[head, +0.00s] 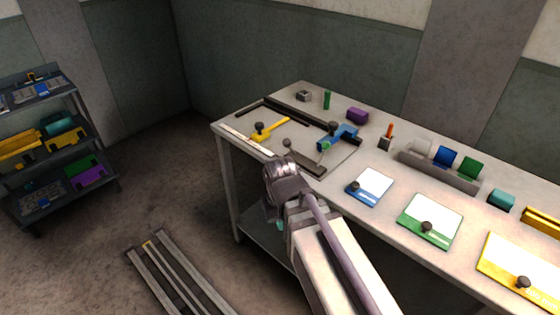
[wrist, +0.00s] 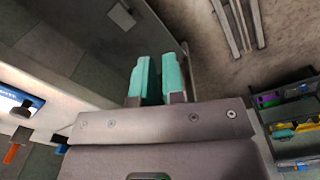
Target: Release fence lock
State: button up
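A dark grey bar (head: 306,162), which looks like the fence, lies across the front of a black-railed fixture on the bench. A dark round knob (head: 287,143) stands at its left end and may be the lock. A blue block (head: 343,136) with a dark knob and a green part stands just behind the bar. A yellow piece (head: 272,130) with a dark knob lies to the left. My gripper's teal fingers (wrist: 160,80) look slightly apart, with nothing visible between them. In the head view my wrist hides most of them, below the bench's front edge.
The bench (head: 385,165) carries blue, green and yellow framed plates at right, plus a rack (head: 440,172) of coloured blocks. A purple block (head: 357,115) and orange-handled tool stand behind. A shelf cart (head: 60,140) is at far left. Metal rails (head: 170,275) are near the floor.

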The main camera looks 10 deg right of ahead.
aim_at(284, 145)
jog(key=w+f+h+b, duration=0.1)
jog(key=w+f+b, duration=0.1)
jog(key=f, duration=0.1)
jog(key=w+a+f+n+h+b, duration=0.1)
jog(key=w+f+b, duration=0.1)
jog(key=f+b, duration=0.1)
jog(key=w+a+f+t+h+b, duration=0.1)
jog(key=w+f+b, duration=0.1)
jog(key=f+b, duration=0.1)
jog(key=shift+f+n+h, duration=0.4)
jog(key=shift+f, duration=0.5)
grip_shut()
jog(key=w+a+f+n+t+h+b, duration=0.1)
jog(key=w+a+f+t+h+b, duration=0.15)
jog(key=w+h+b, duration=0.45)
jog(key=w+a+r+t+h+b, duration=0.1)
jog(key=w+a+r+t+h, duration=0.1)
jog(key=r+h, duration=0.2)
jog(key=w+a+r+t+h+b, duration=0.1)
jog(key=w+r+t+h, duration=0.2)
jog(key=r, duration=0.7)
jog(key=shift+a+h+b, duration=0.3)
jog(key=shift+a+h, duration=0.05)
jog(key=shift+h, duration=0.25)
jog(key=shift+t, duration=0.25)
jog(key=p+x, duration=0.4)
jog(key=x, duration=1)
jog(key=shift+d, duration=0.1)
jog(key=shift+r, duration=0.15)
